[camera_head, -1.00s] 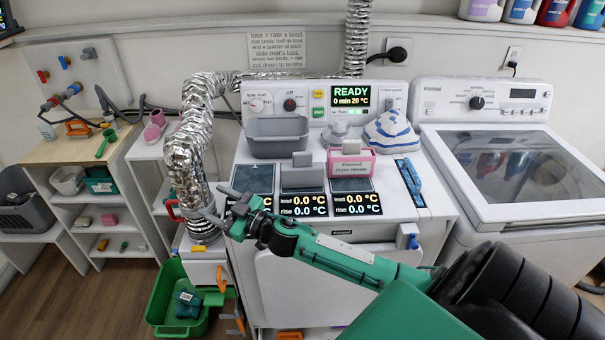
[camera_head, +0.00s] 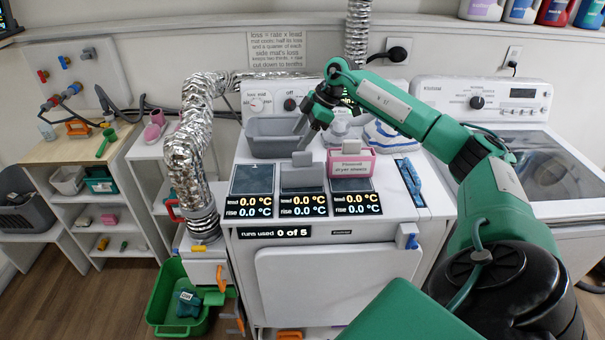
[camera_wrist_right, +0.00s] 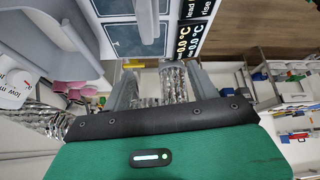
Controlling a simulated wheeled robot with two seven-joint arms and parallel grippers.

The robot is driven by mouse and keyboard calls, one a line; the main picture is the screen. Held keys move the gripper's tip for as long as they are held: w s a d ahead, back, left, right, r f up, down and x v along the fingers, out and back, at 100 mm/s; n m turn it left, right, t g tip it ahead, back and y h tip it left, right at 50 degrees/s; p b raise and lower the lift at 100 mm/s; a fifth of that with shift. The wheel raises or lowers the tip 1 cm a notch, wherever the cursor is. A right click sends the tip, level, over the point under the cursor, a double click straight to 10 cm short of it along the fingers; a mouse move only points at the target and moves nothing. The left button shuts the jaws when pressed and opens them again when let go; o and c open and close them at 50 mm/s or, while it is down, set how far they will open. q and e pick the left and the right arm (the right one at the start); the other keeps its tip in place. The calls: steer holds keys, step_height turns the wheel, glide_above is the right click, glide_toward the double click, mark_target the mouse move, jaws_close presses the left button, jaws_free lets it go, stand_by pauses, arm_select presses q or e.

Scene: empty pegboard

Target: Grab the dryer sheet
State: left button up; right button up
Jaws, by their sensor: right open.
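The pink dryer-sheet box (camera_head: 352,170), with a white label, stands on top of the white dryer beside a grey block with a handle. Its inside and any single sheet cannot be made out. My right gripper (camera_head: 305,130) is open and empty, pointing down in front of the control panel. It is above and to the left of the pink box, near the right end of the grey bin, and apart from the box. The right wrist view shows its two grey fingers (camera_wrist_right: 162,80) spread with nothing between them. My left gripper is not in view.
A grey bin (camera_head: 277,138) stands at the back left of the dryer top. A grey handled block (camera_head: 302,176) is left of the box. A striped cloth (camera_head: 388,136) and a blue tool (camera_head: 408,183) are to its right. A foil duct (camera_head: 190,160) stands left.

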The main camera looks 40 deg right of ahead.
mark_target(305, 153)
steer(key=s+d+r+m+h, duration=0.1)
steer(key=s+d+m, duration=0.1)
steer(key=d, duration=0.3)
steer(key=shift+g, duration=0.4)
steer(key=p+x, duration=0.2)
steer(key=x, duration=0.5)
steer(key=shift+a+f, duration=0.25)
steer(key=shift+f, duration=0.1)
steer(key=shift+w+a+f+p, duration=0.3)
steer(key=shift+f+p, duration=0.15)
steer(key=shift+p, duration=0.1)
steer(key=p+x, duration=0.1)
steer(key=x, duration=0.2)
steer(key=shift+w+f+p, duration=0.25)
steer(key=shift+p, duration=0.05)
steer(key=shift+f, duration=0.3)
steer(key=c, duration=1.1)
